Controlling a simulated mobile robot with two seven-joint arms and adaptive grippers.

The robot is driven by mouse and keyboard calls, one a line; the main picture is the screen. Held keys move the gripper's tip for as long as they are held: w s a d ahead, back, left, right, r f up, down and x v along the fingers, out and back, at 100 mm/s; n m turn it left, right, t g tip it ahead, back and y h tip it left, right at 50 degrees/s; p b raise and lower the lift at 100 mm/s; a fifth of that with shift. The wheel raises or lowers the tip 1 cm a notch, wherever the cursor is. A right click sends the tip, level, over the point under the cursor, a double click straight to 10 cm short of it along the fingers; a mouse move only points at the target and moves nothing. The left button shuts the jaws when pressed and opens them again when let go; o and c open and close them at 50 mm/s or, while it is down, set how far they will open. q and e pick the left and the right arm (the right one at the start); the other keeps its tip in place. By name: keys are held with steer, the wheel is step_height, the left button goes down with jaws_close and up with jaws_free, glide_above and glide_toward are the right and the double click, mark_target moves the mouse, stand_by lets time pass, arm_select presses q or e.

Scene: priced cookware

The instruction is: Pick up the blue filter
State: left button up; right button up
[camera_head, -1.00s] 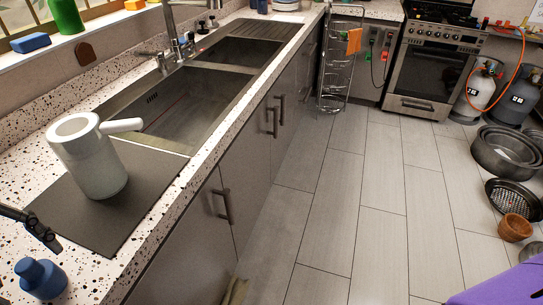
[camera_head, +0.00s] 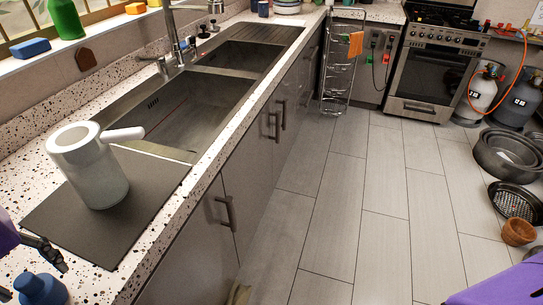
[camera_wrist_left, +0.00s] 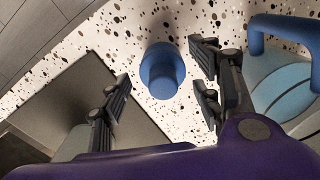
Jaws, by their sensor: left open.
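The blue filter (camera_head: 40,289) is a small, rounded blue piece with a narrower top. It stands on the speckled counter at the lower left of the head view. In the left wrist view the filter (camera_wrist_left: 162,70) shows at upper centre, between the fingers in the picture. My left gripper (camera_head: 48,257) is just beyond the filter in the head view. In the left wrist view my left gripper (camera_wrist_left: 160,86) has its fingers wide apart, with nothing held. I cannot tell the height of the fingers above the filter. My right gripper is out of view.
A white jug (camera_head: 92,168) with a side handle stands on a dark mat (camera_head: 130,215) near the filter. In the left wrist view, a light-blue vessel (camera_wrist_left: 284,85) with a blue handle is close on the right. The sink (camera_head: 185,110) lies beyond the mat.

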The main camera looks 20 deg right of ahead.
arm_select(q)
steer(key=c, duration=1.2)
steer(key=shift+r, duration=0.15)
